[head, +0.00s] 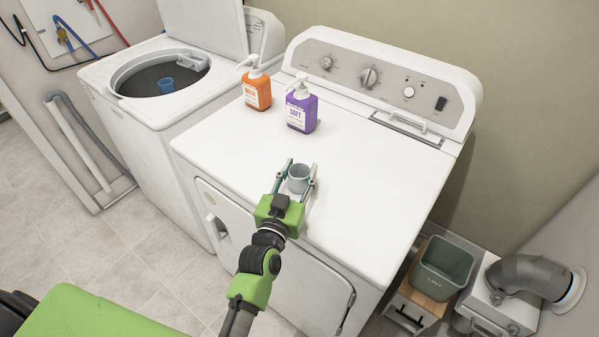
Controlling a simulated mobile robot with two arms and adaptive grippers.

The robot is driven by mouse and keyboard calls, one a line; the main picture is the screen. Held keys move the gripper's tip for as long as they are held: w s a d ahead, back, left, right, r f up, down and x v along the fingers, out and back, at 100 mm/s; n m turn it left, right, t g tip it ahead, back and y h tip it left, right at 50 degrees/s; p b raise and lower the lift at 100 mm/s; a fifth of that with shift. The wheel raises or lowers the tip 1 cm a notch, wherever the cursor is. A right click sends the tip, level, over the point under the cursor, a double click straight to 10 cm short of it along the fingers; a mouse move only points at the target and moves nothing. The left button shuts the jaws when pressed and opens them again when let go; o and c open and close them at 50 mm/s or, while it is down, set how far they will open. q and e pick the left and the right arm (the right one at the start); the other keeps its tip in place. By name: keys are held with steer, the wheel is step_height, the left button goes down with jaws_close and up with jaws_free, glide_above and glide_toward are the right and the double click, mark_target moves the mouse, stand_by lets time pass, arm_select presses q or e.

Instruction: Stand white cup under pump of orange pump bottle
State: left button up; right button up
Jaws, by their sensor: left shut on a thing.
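The white cup (299,184), greyish in this light, is upright at the front part of the dryer top. My left gripper (301,168) has one finger on each side of it and is shut on it. I cannot tell whether the cup's base touches the dryer top. The orange pump bottle (257,93) stands upright at the dryer's back left, its white pump (253,67) with the spout pointing left. The cup is in front of the bottle and to its right, well apart from it. My right gripper is not in view.
A purple pump bottle (302,113) stands just right of the orange one. The dryer top (375,180) is otherwise clear. Left is an open washer (110,87) with a blue cup (167,84) showing in its opening. A grey-green bin (443,265) is below right.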

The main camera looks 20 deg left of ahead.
arm_select(q)
steer(key=shift+r+p, duration=0.35)
steer(key=shift+r, duration=0.15)
step_height(320, 180, up, 3)
steer(key=p, duration=0.3)
steer(key=shift+s+a, duration=0.1)
steer(key=shift+s, duration=0.05)
steer(key=s+a+r+p, duration=0.8)
steer(key=s+r+p, duration=0.1)
steer(key=s+p, duration=0.25)
steer(key=s+d+f+b, duration=0.4)
steer(key=s+d+b, duration=0.2)
steer(key=s+b, duration=0.4)
steer(key=b, duration=0.4)
steer(key=shift+d+f, duration=0.15)
steer(key=shift+f, duration=0.15)
